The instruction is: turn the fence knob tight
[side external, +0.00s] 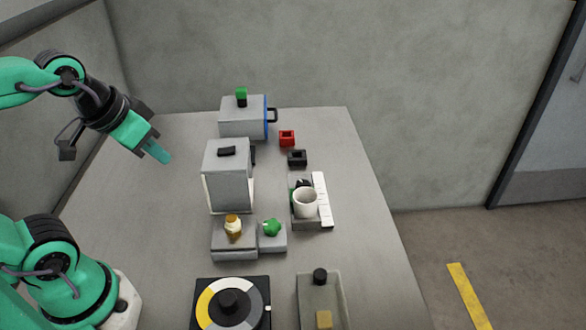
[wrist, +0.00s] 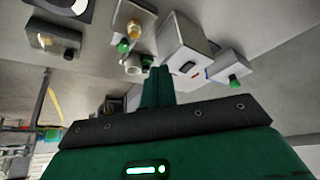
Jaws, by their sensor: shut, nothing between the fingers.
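A green lobed knob (side external: 271,227), which looks most like the fence knob, sits on a small grey block (side external: 272,243) beside a bottle stand. It also shows in the wrist view (wrist: 123,46). How tight it is cannot be told. My gripper (side external: 160,153) is shut and empty, raised above the left part of the table, well apart from the knob. Its closed fingers show in the wrist view (wrist: 158,84). A white cup (side external: 306,203) stands on a grey holder beside a white marked strip (side external: 322,200), and partly hides a dark part behind it.
A tall grey box (side external: 227,178) stands between my gripper and the cup. Behind it is a grey box (side external: 240,118) with a green-topped post. Red (side external: 287,138) and black (side external: 297,157) blocks, an amber-capped bottle (side external: 233,228), a dial (side external: 231,302) and a tray (side external: 304,300) stand nearby. The table's left is clear.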

